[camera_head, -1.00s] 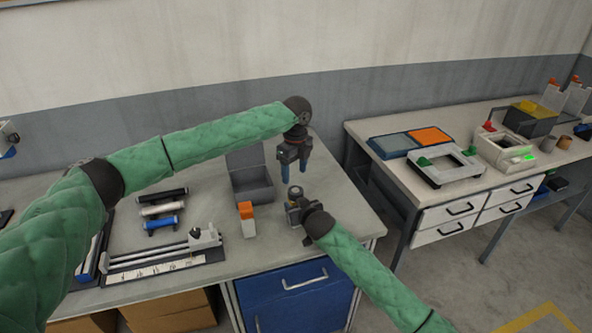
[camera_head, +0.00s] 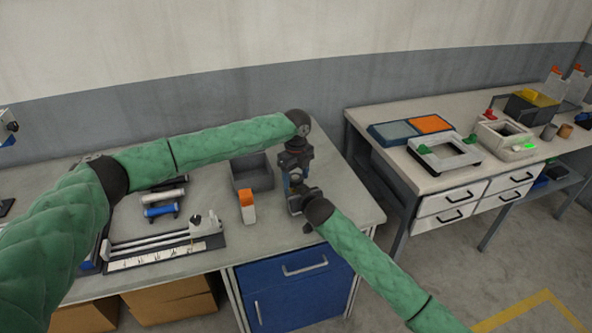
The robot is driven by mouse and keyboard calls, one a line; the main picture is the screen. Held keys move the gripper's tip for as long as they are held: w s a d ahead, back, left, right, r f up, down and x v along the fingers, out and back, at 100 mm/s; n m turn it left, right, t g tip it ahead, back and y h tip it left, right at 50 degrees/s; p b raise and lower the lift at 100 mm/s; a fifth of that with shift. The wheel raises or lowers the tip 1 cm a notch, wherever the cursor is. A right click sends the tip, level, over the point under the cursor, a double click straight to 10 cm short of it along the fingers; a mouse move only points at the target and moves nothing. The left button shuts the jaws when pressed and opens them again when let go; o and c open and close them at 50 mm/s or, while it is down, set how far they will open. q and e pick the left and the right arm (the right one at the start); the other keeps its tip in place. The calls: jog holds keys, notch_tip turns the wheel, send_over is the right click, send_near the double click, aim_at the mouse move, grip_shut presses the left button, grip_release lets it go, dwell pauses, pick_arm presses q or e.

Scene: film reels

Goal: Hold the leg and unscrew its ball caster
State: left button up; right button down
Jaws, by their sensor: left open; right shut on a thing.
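My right gripper (camera_head: 296,201) is shut on the leg near the right end of the left bench, but the jaws hide most of the leg. The ball caster (camera_head: 296,183) shows as a small, pale round shape at the top of the leg, partly covered.
A rail fixture (camera_head: 165,247) and several rollers (camera_head: 161,211) lie further left. The bench's right corner is clear.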

pick_arm(q)
jog(key=shift+f, duration=0.15)
jog(key=shift+c, duration=0.2)
jog(key=c, duration=0.9)
jog(key=n, duration=0.2)
jog(key=shift+n, duration=0.4)
jog(key=shift+c, duration=0.2)
jog(key=n, duration=0.4)
jog(key=shift+d+n, duration=0.1)
jog(key=shift+n, duration=0.2)
jog(key=n, duration=0.6)
jog(key=o, duration=1.1)
